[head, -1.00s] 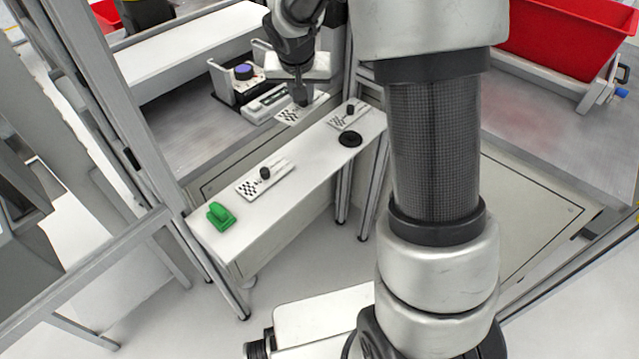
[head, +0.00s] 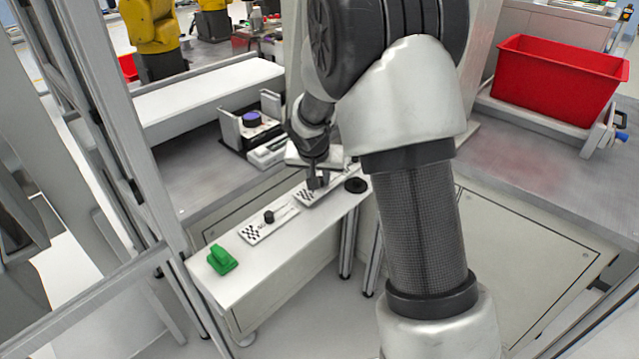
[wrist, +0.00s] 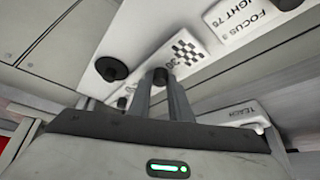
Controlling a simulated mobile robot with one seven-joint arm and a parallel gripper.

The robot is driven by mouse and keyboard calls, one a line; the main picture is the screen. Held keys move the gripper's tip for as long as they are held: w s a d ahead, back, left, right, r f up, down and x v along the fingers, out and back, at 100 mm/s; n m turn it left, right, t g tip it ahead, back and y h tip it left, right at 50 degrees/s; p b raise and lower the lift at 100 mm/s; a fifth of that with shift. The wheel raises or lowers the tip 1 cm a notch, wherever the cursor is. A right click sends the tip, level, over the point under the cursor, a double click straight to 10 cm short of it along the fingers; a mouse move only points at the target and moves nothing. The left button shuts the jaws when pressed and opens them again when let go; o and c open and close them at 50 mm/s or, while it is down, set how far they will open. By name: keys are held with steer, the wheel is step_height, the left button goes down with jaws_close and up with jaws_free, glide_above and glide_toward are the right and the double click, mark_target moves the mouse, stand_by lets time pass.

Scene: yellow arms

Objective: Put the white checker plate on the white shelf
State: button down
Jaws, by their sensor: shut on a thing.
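The white checker plate (wrist: 186,48) shows in the wrist view with its checker patch and the number 30. My gripper (wrist: 158,78) is shut on its black knob (wrist: 160,77). In the head view my gripper (head: 318,182) is over the right half of a narrow white shelf (head: 245,275), with the plate (head: 306,197) beneath its fingers. The plate is at or just above the shelf top; I cannot tell if it touches. A similar plate (head: 268,224) with a knob lies to its left. Part of the plate is hidden by my gripper.
A green object (head: 221,260) sits at the shelf's left end, and a black disc (head: 355,185) near its right end. A device with a purple top (head: 251,118) stands behind on the metal bench. A red bin (head: 556,80) is at the right.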

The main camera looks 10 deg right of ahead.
steer(key=shift+f, duration=0.7)
steer(key=c, duration=1.6)
jaws_free()
steer(key=s+d+r+n+p, duration=0.1)
steer(key=s+r+p, duration=0.1)
steer(key=s+r, duration=1.75)
steer(key=s+n, duration=0.1)
steer(key=s, duration=0.3)
steer(key=s+r+n+y, duration=0.1)
steer(key=s, duration=0.4)
steer(key=s+a+r+n+y, duration=0.1)
steer(key=s, duration=0.4)
steer(key=shift+s+r, duration=0.15)
steer(key=shift+s, duration=0.1)
